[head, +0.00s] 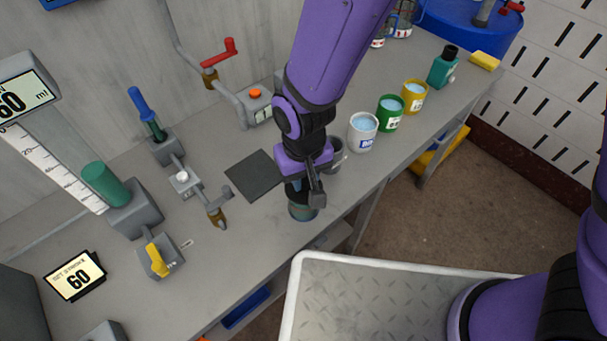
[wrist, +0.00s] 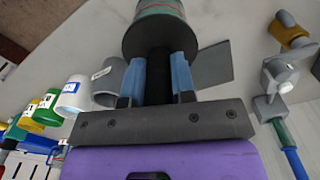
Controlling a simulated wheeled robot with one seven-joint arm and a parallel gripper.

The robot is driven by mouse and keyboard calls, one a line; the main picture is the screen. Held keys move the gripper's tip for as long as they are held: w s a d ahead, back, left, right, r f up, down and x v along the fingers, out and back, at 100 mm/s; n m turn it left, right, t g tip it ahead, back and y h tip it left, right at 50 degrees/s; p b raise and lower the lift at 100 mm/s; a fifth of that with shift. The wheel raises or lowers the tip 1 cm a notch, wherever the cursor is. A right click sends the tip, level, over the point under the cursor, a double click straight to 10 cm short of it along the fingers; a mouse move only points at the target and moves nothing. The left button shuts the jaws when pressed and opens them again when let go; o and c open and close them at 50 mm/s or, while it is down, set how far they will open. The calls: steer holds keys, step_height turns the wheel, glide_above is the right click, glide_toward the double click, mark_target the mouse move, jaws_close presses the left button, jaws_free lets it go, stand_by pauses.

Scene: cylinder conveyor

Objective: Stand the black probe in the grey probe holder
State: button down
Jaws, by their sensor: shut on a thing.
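My gripper (head: 306,190) is over the front part of the bench, pointing down. In the wrist view its blue finger pads (wrist: 171,80) are shut on the black stem of the black probe (wrist: 159,70). Below the stem the held piece widens to a dark disc with a green and red side. Its lower body (head: 303,210) shows under the gripper in the head view; I cannot tell whether it touches the bench. A grey labelled cup, which looks like the grey probe holder (head: 338,158), stands close behind the gripper, partly hidden. It also shows in the wrist view (wrist: 107,84).
White (head: 362,136), green (head: 390,115) and yellow (head: 414,96) cups and a teal bottle (head: 443,68) stand farther right. A dark square mat (head: 254,176) lies left of the gripper. Valves and pipes (head: 183,179) fill the left. A white-rimmed tray (head: 296,290) is in front.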

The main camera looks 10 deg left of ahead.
steer(key=shift+r, duration=2.45)
steer(key=shift+r, duration=2.4)
steer(key=shift+w, duration=0.1)
